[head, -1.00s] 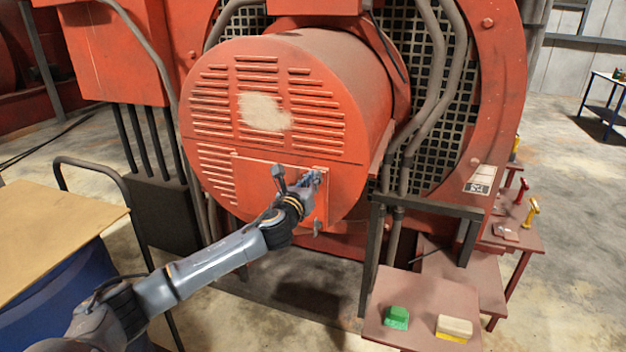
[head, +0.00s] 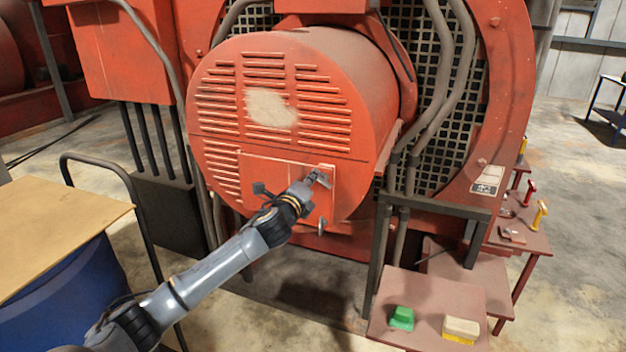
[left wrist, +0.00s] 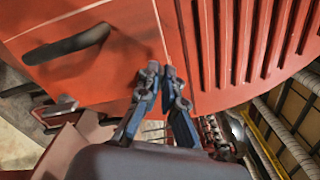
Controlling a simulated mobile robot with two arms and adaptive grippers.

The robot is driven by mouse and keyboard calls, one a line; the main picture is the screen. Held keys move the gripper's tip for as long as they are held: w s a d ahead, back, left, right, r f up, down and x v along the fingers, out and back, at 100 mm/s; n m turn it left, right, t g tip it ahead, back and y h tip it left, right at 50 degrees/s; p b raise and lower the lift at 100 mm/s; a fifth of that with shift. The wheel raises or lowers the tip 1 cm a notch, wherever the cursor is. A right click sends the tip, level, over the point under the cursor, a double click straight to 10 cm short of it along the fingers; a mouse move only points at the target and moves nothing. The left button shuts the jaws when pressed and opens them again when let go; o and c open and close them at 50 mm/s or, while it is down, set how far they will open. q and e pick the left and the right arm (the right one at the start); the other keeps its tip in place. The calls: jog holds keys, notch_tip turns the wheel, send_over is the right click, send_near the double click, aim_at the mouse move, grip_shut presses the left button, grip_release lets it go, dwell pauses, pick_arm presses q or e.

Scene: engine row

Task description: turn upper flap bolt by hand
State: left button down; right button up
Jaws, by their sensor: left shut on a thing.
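The red flap (head: 270,178) is a flat panel low on the round louvred end of a red machine. My left gripper (head: 318,178) is at the flap's upper right corner, where the upper flap bolt sits. The left wrist view shows its two blue-grey fingers (left wrist: 160,72) close together against the red face. They are shut on the upper flap bolt, which they almost wholly hide. The lower flap bolt (head: 322,226) shows below the gripper, clear of it. My right gripper is in neither view.
A stand (head: 448,292) at the lower right bears a green block (head: 402,317) and a cream-and-yellow block (head: 461,330). Grey pipes (head: 411,160) run down right of the round housing. A blue drum (head: 55,285) with a tan board (head: 55,225) on top stands at left.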

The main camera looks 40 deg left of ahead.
pick_arm(q)
jog(key=n, duration=0.6)
jog(key=f+n, duration=0.1)
jog(key=n, duration=0.5)
jog(key=f+n+b, duration=0.1)
jog(key=n, duration=0.5)
jog(key=shift+d+f, duration=0.15)
jog(key=shift+d, duration=0.15)
jog(key=n, duration=0.3)
jog(key=d+n+p, duration=0.1)
jog(key=n, duration=0.2)
jog(key=shift+w+d+f, duration=0.1)
jog(key=shift+w+f, duration=0.1)
jog(key=shift+n, duration=0.3)
